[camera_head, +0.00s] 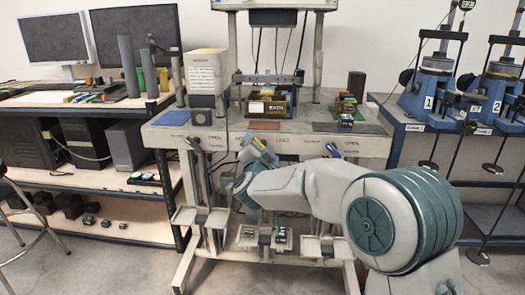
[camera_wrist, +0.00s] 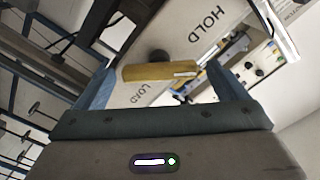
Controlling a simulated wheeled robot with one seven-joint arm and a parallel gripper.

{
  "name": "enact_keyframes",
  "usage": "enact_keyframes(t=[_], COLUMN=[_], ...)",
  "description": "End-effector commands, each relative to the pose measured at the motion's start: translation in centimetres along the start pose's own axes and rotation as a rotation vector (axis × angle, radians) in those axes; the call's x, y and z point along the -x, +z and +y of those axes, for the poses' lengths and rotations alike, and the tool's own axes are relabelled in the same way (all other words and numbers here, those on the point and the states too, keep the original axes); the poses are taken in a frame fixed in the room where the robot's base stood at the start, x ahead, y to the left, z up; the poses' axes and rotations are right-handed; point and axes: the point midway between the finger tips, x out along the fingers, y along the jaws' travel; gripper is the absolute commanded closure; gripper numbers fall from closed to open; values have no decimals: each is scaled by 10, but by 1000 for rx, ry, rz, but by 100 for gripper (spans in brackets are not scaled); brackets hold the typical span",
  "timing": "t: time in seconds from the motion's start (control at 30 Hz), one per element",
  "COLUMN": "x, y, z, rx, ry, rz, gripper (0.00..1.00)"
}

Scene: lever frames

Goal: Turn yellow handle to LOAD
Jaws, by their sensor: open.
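The yellow handle (camera_wrist: 158,72) shows in the wrist view as a short bar lying across the picture, with a dark round knob or pivot just above it. It sits in the gap between the fingers of my gripper (camera_wrist: 163,80), which are spread apart on either side of its ends. I cannot tell whether either finger touches it. The grey panel (camera_wrist: 178,30) behind carries the word HOLD to the upper right of the handle and LOAD below it.
The grey test bench (camera_head: 285,143) holds an open bin (camera_head: 268,106) and small parts. Other levers (camera_head: 333,150) hang at its front edge on both sides, with trays (camera_head: 325,247) lower down. Blue presses (camera_head: 430,92) stand right; a monitor desk (camera_head: 75,98) stands left.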

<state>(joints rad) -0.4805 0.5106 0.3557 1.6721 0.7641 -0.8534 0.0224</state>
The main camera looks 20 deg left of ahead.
Motion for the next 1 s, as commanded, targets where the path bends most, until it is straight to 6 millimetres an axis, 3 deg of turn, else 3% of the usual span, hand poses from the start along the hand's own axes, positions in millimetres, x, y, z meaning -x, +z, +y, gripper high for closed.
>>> enact_keyframes(t=[0.27, 0.4, 0.43, 0.77, 1.0], x=[-1, -1, -1, -1, -1], y=[0, 0, 0, 1, 3], z=[0, 0, 0, 1, 4], rx=[0, 0, 0, -34, -163], ry=[0, 0, 0, 0, 0], rz=[0, 0, 0, 0, 1], gripper=[10, 49, 52, 52, 52])
